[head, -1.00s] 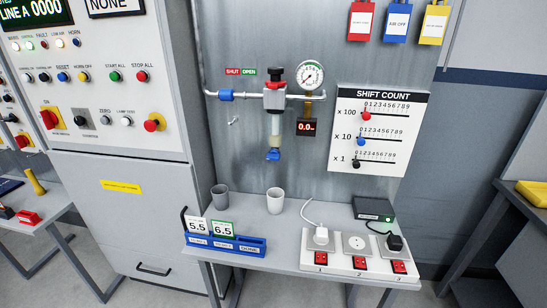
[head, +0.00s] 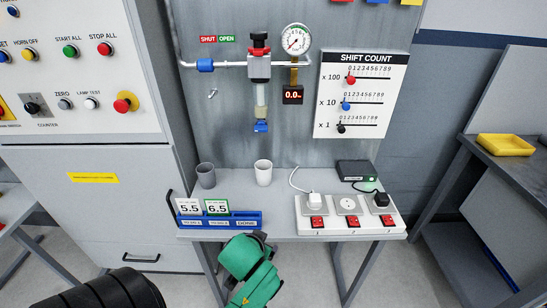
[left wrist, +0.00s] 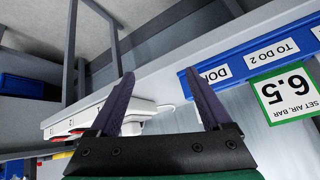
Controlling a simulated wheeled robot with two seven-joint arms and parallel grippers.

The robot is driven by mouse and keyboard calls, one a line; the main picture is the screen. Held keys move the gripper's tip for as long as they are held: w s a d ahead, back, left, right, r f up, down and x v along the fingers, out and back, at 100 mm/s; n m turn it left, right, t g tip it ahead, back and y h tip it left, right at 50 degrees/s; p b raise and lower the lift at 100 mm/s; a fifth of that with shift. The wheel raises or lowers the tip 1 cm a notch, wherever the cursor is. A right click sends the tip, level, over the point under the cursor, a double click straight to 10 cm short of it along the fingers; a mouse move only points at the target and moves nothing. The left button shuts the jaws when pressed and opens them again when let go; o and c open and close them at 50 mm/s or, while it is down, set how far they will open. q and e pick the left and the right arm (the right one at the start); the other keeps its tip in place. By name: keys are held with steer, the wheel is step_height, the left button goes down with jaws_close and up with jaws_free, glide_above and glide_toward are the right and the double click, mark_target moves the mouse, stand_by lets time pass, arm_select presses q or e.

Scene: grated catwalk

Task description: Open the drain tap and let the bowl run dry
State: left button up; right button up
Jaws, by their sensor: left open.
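The clear bowl (head: 261,95) hangs under the grey filter body on the back panel, with a pale yellowish lower part. The blue drain tap (head: 261,126) is at its bottom end. My left gripper (left wrist: 158,74) is open and empty in the left wrist view, its two dark fingers apart. In the head view its green wrist part shows at the bottom, in front of the bench edge and well below the tap; its fingertips are not clear there. My right gripper is not in view.
A grey cup (head: 205,176) and a white cup (head: 263,173) stand on the bench below the bowl. A blue card rack (head: 225,221) is at the front edge, beside a socket strip (head: 347,218). A pressure gauge (head: 296,40) and blue valve (head: 206,65) are on the pipe.

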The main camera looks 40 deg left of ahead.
arm_select(q)
steer(key=w+a+r+n+t+y, duration=0.2)
steer(key=r, duration=0.4)
steer(key=w+a+r+n+t+y, duration=0.2)
steer(key=w+a+r, duration=0.1)
steer(key=r, duration=0.2)
steer(key=n+t+y, duration=0.2)
steer(key=t+y, duration=0.1)
glide_toward(261, 130)
steer(key=p+x, duration=0.4)
steer(key=x, duration=0.4)
steer(key=shift+w+a+r, duration=0.1)
steer(key=shift+w+a, duration=0.45)
steer(key=shift+w, duration=0.1)
jaws_close()
